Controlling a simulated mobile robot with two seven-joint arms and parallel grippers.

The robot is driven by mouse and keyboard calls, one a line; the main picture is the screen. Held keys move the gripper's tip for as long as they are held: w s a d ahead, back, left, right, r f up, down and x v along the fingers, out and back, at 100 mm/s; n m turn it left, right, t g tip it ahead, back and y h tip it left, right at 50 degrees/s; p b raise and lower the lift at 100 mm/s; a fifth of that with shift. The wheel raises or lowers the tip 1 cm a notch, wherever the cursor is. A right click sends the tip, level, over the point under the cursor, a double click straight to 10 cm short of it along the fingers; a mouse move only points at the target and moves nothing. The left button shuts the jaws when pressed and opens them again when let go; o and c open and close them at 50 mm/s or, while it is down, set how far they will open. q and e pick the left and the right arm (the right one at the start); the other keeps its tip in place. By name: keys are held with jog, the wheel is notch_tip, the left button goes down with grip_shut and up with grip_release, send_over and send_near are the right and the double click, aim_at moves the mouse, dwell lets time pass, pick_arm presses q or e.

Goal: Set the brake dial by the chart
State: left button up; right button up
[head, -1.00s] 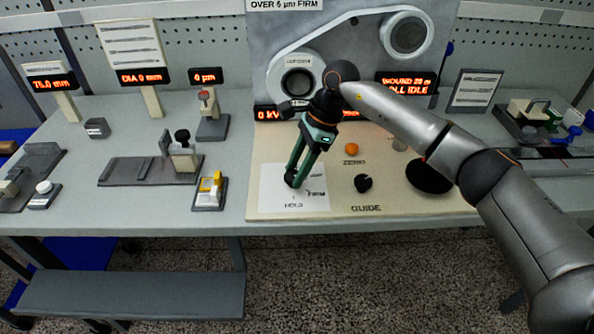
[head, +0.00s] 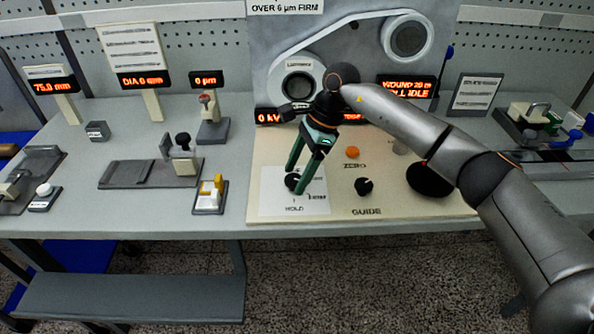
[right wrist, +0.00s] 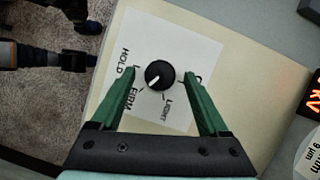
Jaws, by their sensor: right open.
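The brake dial is a black round knob (right wrist: 159,74) with a white pointer mark, on a white card (right wrist: 178,112) lettered HOLD, FIRM and LIGHT. One more label is mostly hidden by a finger. The pointer is toward the lower left in the right wrist view, roughly at FIRM. My right gripper (right wrist: 160,77) is open, one green finger on each side of the dial; I cannot tell whether they touch it. In the head view my right gripper (head: 298,181) partly covers the dial (head: 291,181). The chart (head: 285,6) at the top edge is cut off; its visible line reads OVER 6 µm FIRM.
The cream panel (head: 400,205) also holds an orange ZERO button (head: 352,152), a GUIDE knob (head: 364,186) and a larger black knob (head: 430,180). A display (head: 209,78) reads 0 µm. Measuring fixtures (head: 150,172) stand on the left of the bench.

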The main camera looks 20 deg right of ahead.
pick_arm(q)
jog(key=shift+w+r, duration=0.1)
jog(key=shift+w, duration=0.2)
pick_arm(e)
jog(key=v, duration=1.2)
jog(key=shift+r, duration=0.25)
pick_arm(q)
jog(key=shift+s, duration=0.15)
